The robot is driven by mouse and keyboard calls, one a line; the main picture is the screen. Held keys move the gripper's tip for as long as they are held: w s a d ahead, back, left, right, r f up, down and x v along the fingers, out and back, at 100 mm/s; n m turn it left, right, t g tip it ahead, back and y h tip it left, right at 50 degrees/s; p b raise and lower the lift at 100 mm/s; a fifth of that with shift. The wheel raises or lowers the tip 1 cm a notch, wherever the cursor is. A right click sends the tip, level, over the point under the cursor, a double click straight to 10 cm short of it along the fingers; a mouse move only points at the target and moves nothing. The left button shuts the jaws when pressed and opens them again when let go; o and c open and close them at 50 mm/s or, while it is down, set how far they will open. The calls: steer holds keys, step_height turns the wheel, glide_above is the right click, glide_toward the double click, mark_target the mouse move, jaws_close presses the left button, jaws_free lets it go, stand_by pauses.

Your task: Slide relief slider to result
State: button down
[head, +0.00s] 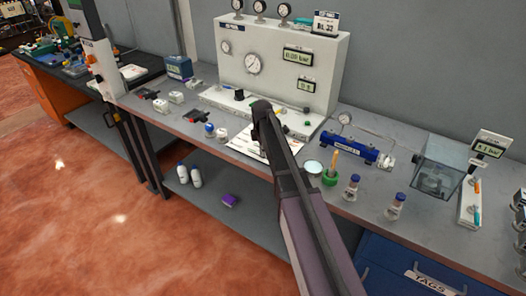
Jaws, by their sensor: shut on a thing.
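My gripper (264,112) is at the end of my dark arm, which reaches up from the bottom of the head view. It is over the front of the white gauge panel's base, by a printed sheet (248,146). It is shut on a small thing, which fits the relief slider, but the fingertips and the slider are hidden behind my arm. The white gauge panel (325,68) stands at the back with dials and digital displays, the upper one reading about 0.00 bar. I cannot make out a result mark.
A blue cylinder with a gauge (345,149), a green cup (330,178) and blue-capped bottles (351,188) stand right of my arm. Small fittings and a blue-capped bottle (209,130) lie left.

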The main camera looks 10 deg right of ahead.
mark_target(249, 151)
steer(key=w+a, duration=0.4)
steer(key=shift+w+a, duration=0.25)
steer(key=shift+w, duration=0.05)
steer(key=c, duration=0.5)
jaws_free()
steer(key=shift+a, duration=0.1)
steer(key=shift+c, duration=0.2)
